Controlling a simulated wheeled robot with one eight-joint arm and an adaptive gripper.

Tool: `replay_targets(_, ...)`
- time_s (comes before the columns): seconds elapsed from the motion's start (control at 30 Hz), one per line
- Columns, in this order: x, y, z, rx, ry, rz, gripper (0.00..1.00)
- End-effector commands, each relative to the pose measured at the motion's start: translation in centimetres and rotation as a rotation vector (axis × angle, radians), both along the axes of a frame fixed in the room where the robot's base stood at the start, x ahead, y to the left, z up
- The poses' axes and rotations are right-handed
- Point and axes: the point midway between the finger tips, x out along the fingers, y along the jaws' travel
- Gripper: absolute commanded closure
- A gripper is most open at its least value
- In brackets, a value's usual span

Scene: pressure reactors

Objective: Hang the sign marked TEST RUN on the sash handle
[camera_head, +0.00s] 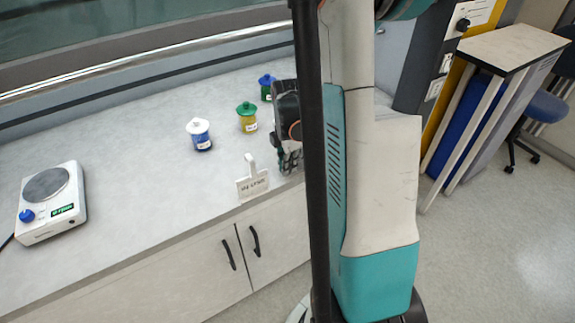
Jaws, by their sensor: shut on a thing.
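The sash handle (150,65) is a long pale metal bar across the upper left, below the dark glass. A white sign (252,185) with a hooked top is at the front edge of the bench; its small lettering is not clear enough to read. My gripper (288,160) is low over the bench, just right of this sign and apart from it in the picture. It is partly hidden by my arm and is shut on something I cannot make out. I cannot pick out a sign that reads TEST RUN.
A hot plate (52,203) stands at the left of the bench. Jars with white (200,135), green (247,117) and blue (266,86) lids stand behind the sign. The bench between hot plate and jars is clear. A table-like stand (510,48) is at the right.

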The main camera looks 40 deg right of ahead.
Motion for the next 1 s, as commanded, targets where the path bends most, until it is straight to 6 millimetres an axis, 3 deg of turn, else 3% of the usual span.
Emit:
replay_targets(0.13, 0.0, 0.0, -0.6, 0.0, 0.0, 0.0, 1.0)
replay_targets(0.2, 0.0, 0.0, -0.4, 0.0, 0.0, 0.0, 0.78)
replay_targets(0.23, 0.0, 0.0, -0.4, 0.0, 0.0, 0.0, 0.74)
replay_targets(0.67, 0.0, 0.0, -0.2, 0.0, 0.0, 0.0, 0.74)
replay_targets(1.0, 0.0, 0.5, 5.5, 0.0, 0.0, 0.0, 0.74)
